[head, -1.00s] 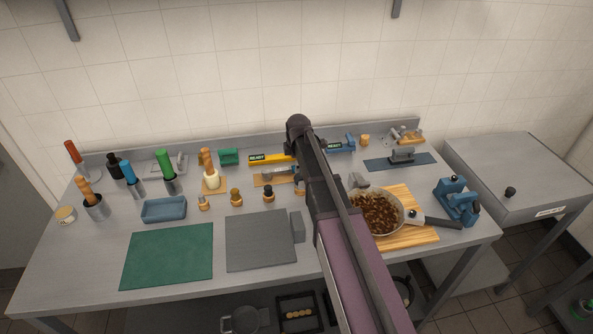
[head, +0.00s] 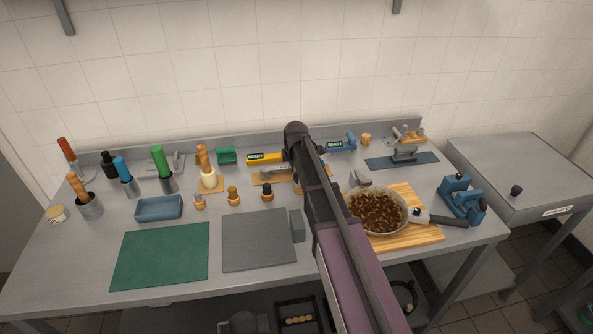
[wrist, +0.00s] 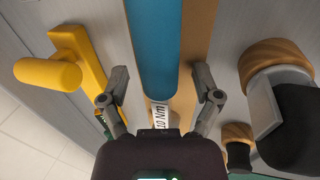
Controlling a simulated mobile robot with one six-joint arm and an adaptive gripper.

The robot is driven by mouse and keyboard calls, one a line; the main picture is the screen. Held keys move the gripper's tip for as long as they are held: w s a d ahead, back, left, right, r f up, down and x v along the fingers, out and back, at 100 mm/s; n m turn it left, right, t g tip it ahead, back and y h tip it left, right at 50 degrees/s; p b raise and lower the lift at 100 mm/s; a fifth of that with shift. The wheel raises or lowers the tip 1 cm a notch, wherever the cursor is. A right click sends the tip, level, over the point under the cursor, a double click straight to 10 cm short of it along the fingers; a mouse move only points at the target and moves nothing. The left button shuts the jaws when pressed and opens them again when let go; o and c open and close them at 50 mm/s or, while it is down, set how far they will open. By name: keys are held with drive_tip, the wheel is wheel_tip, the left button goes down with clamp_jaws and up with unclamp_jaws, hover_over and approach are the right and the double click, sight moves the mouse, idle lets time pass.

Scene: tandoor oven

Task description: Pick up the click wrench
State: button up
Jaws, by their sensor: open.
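The click wrench (wrist: 158,50) lies on a narrow wooden board (wrist: 203,30). In the wrist view its blue handle runs up the middle, with a white "10 Nm" label at the near end. In the head view its grey end shows on the board (head: 262,180), and my arm hides much of the rest. My gripper (wrist: 160,88) is open in the wrist view, with one finger on each side of the wrench near the label. I see gaps between the fingers and the wrench. How far the fingertips are above the board is hard to tell.
A yellow tool (wrist: 90,65) stands left of the wrench, and wooden-topped black knobs (wrist: 270,90) stand close on the right. A pan (head: 377,212) on a cutting board is right of my arm. A grey mat (head: 258,240) lies in front.

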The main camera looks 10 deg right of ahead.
idle(0.4)
clamp_jaws()
drive_tip(key=shift+r, duration=0.2)
wheel_tip(320, 180, up, 10)
drive_tip(key=p, duration=1)
drive_tip(key=shift+f, duration=0.2)
idle(0.7)
wheel_tip(320, 180, up, 4)
drive_tip(key=p, duration=0.4)
idle(0.4)
idle(0.3)
